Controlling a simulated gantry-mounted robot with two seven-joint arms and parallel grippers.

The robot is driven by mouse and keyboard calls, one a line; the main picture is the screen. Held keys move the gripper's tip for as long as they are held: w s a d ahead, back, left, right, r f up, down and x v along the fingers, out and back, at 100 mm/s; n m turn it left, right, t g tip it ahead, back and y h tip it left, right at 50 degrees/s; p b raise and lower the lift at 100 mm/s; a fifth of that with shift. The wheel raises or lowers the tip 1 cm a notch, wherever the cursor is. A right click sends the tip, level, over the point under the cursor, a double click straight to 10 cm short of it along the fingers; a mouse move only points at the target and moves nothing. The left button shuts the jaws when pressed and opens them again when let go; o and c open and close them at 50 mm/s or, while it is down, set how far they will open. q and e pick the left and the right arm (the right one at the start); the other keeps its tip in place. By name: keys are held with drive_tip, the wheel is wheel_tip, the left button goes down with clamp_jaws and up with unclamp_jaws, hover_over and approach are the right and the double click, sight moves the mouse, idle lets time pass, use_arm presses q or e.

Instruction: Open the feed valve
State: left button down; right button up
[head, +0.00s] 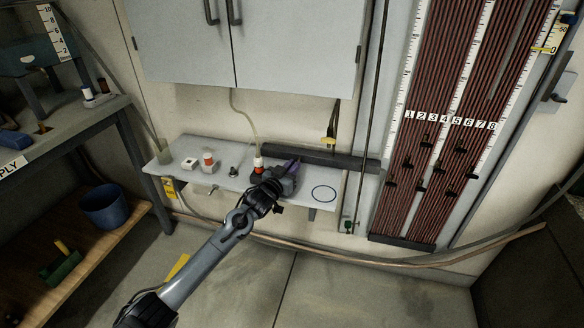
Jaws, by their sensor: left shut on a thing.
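My left gripper (289,178) reaches in over the white wall shelf (219,171). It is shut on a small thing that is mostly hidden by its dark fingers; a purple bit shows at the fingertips. Just left of the gripper stands a red-and-white fitting (258,164) on a dark base, with a pale tube running up from it. I cannot tell which part is the feed valve, or whether any valve is open. My right gripper is not in view.
On the shelf are a red-capped item (208,159), a white block (189,163) and a drawn black circle (323,194). A dark bar (318,156) lies along the back. A grey cabinet (290,45) hangs above. The manometer board (440,120) stands right. A blue bucket (106,206) is left.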

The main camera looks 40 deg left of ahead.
use_arm(q)
drive_tip(key=y+p, duration=0.1)
drive_tip(key=n+y+p, duration=0.2)
drive_tip(key=shift+d+r+g, duration=0.1)
drive_tip(key=shift+r+g, duration=0.15)
drive_tip(key=shift+g, duration=0.15)
drive_tip(key=shift+f+n+g+y+p, duration=0.15)
drive_tip(key=shift+n+g+y+p, duration=0.25)
drive_tip(key=shift+n+y, duration=0.55)
drive_tip(key=shift+f, duration=0.1)
drive_tip(key=c, duration=1.2)
unclamp_jaws()
